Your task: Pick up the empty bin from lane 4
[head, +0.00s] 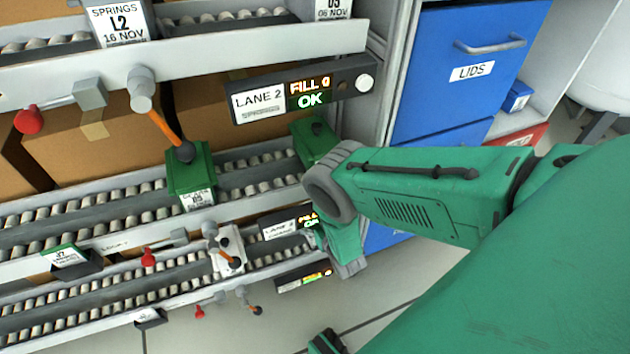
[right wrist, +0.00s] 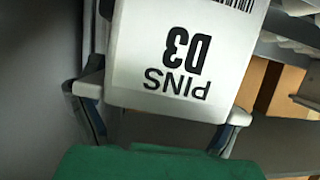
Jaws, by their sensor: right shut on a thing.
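In the right wrist view, a white face with upside-down print reading PINS D3 (right wrist: 180,60) fills the top middle. My right gripper (right wrist: 160,105) has a grey finger at each side of it and is shut on this labelled bin. The rest of the bin is out of frame. In the head view my green right arm (head: 430,200) reaches left to the rack's end; its fingers cannot be made out there. The lowest small lane sign (head: 303,277) is too small to read. My left gripper is not in view.
Roller lanes (head: 90,230) run across the left, with a LANE 2 sign (head: 258,103) and a green bin (head: 190,172) on them. Red and orange levers stick out in front. Beside my arm stands a blue LIDS drawer (head: 470,70). Open floor (head: 400,280) lies below.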

